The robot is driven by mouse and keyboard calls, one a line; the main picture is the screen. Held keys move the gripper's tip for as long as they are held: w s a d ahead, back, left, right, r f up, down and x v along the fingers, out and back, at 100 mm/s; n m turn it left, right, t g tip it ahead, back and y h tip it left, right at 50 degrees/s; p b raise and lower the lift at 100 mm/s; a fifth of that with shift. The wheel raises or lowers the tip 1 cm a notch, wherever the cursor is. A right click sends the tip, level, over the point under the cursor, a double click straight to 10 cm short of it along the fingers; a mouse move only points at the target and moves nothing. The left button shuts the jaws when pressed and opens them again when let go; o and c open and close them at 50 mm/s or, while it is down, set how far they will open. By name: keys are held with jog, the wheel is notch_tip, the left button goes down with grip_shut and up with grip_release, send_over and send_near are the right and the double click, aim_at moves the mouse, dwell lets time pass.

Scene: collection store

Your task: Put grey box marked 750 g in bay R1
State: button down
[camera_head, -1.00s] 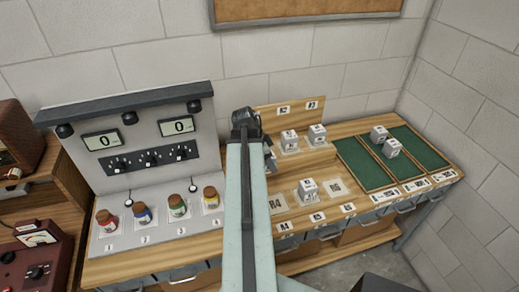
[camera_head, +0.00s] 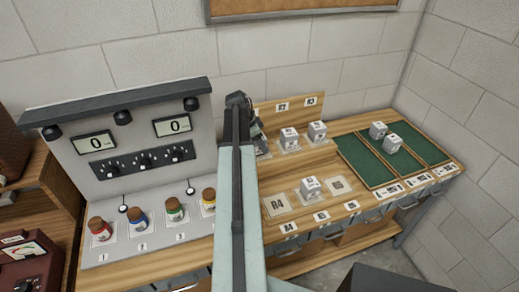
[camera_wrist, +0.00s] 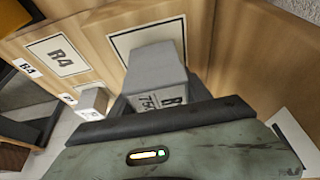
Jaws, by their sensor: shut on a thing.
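The grey box marked 750 g (camera_wrist: 158,72) is in my gripper in the wrist view, with part of its marking "75" and a large letter legible. My gripper (camera_wrist: 160,112) is shut on it, its dark jaws at the box's near end. Behind the box is a white square with a dark frame (camera_wrist: 122,42) on the wooden shelf; its label is hidden, so I cannot tell its bay name. I cannot tell whether the box touches it. In the head view my gripper (camera_head: 257,135) is at the left end of the raised step, and my arm hides the area there.
Bay R4 (camera_head: 276,205) is an empty square on the lower step. Grey boxes stand on the raised step (camera_head: 289,138), on the lower step (camera_head: 310,188) and on the green trays (camera_head: 392,144). A console with two displays (camera_head: 120,130) and several bottles (camera_head: 138,217) stand left.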

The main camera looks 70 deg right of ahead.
jog(key=shift+s+f, duration=0.2)
jog(key=shift+f, duration=0.55)
jog(key=shift+r, duration=0.2)
jog(key=shift+f, duration=0.2)
jog(key=shift+c, duration=2.4)
grip_release()
jog(key=shift+a+r, duration=0.1)
jog(key=p+v, duration=0.6)
jog(key=v, duration=0.1)
jog(key=shift+s+r+p, duration=0.1)
jog(key=shift+r+p, duration=0.15)
jog(key=shift+p, duration=0.15)
jog(key=shift+r, duration=0.25)
jog(key=shift+f, duration=0.15)
